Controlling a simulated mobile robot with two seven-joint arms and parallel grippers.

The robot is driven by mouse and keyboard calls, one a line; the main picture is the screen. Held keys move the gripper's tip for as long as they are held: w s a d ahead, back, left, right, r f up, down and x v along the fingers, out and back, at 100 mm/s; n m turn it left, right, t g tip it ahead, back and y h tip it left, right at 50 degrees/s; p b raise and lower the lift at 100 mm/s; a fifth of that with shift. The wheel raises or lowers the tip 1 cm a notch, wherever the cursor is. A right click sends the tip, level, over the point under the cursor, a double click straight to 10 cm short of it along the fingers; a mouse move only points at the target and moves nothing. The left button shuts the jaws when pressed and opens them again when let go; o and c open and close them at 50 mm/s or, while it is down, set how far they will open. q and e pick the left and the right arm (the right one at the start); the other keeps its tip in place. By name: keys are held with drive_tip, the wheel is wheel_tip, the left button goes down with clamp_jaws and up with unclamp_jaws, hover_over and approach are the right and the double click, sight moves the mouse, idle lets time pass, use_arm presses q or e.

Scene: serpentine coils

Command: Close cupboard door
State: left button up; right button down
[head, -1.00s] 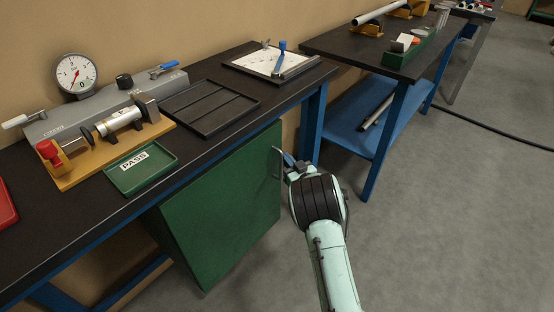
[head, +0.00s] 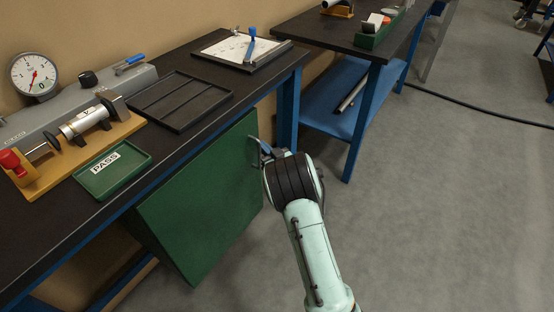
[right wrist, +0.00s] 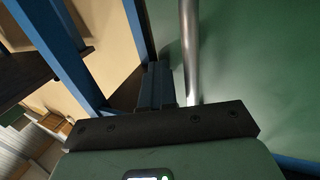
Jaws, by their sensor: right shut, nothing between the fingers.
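The green cupboard door (head: 205,200) is under the near workbench, its top edge running roughly along the bench front. My right gripper (head: 264,147) is at the handle, partly hidden by my wrist. In the right wrist view its shut, empty fingers (right wrist: 158,85) are just left of the bar; contact is unclear. My left gripper is out of view.
The near workbench (head: 190,125) carries a gauge fixture (head: 85,120), a green PASS tray (head: 113,170), a black tray (head: 180,100) and a clipboard (head: 240,48). A blue bench leg (head: 288,110) stands just right of the door. Grey floor (head: 430,210) to the right is open, with a black hose.

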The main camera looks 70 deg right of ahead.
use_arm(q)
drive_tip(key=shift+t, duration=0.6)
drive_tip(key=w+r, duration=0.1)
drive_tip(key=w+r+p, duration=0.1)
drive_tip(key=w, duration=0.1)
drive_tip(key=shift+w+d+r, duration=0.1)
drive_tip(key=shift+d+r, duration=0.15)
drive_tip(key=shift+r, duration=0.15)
use_arm(e)
drive_tip(key=v, duration=1.3)
drive_tip(key=shift+s+a, duration=0.1)
drive_tip(key=shift+a, duration=0.05)
